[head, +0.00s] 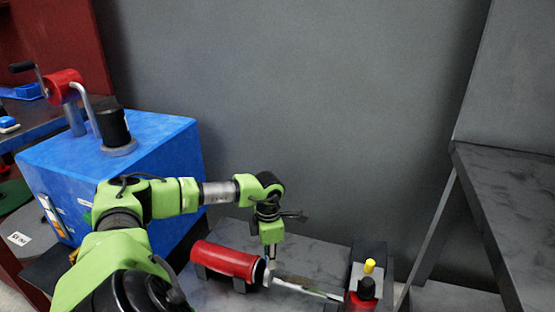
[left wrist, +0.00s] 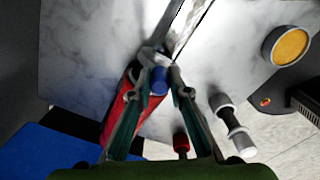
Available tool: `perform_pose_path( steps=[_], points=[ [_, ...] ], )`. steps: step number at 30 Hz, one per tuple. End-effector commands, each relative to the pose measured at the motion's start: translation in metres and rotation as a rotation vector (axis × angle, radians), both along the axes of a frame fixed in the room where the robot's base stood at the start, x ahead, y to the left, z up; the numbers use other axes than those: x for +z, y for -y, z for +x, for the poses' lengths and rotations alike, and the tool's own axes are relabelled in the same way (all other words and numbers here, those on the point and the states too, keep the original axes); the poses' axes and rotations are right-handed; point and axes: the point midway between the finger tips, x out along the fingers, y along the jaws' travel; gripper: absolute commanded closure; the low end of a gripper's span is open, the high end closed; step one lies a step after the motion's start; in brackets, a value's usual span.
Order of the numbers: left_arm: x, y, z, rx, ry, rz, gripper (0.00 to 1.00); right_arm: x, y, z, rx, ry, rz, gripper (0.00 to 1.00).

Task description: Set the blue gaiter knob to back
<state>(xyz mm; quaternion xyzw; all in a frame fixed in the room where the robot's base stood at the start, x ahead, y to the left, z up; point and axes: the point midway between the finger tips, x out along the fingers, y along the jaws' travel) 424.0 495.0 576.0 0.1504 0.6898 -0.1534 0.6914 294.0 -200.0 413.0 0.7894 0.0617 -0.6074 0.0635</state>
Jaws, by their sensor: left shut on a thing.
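The blue gaiter knob (left wrist: 159,80) shows in the left wrist view as a small blue cylinder between my left fingertips. My left gripper (left wrist: 162,82) is shut on it. In the head view my left gripper (head: 270,258) points down beside the right end of a red cylinder (head: 225,261), and the blue knob cannot be made out there. The red cylinder also shows behind the left finger in the wrist view (left wrist: 115,103). My right gripper is not in view.
A pale rod (head: 308,288) runs right from the gripper toward a dark block with a yellow button (head: 369,266) and a black knob (head: 366,288). A large blue box (head: 165,140) with a red-drum crank (head: 65,86) stands at the left. A dark table (head: 510,190) is at the right.

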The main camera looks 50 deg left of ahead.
Motion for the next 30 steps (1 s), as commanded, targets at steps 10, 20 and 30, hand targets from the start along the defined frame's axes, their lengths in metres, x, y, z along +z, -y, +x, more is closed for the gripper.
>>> perform_pose_path(
  steps=[10,20,30],
  points=[
    [0.001,-0.005,-0.002,0.003,-0.003,0.012,0.67,0.0,0.001,-0.001,-0.001,-0.002,-0.001,0.6],
    [0.001,-0.003,-0.001,0.002,-0.002,0.007,0.66,-0.001,0.002,0.001,0.0,0.002,-0.003,0.6],
    [0.048,-0.004,0.0,0.003,0.003,0.009,0.66,0.0,0.001,0.0,0.0,0.0,-0.002,0.6]
  ],
)
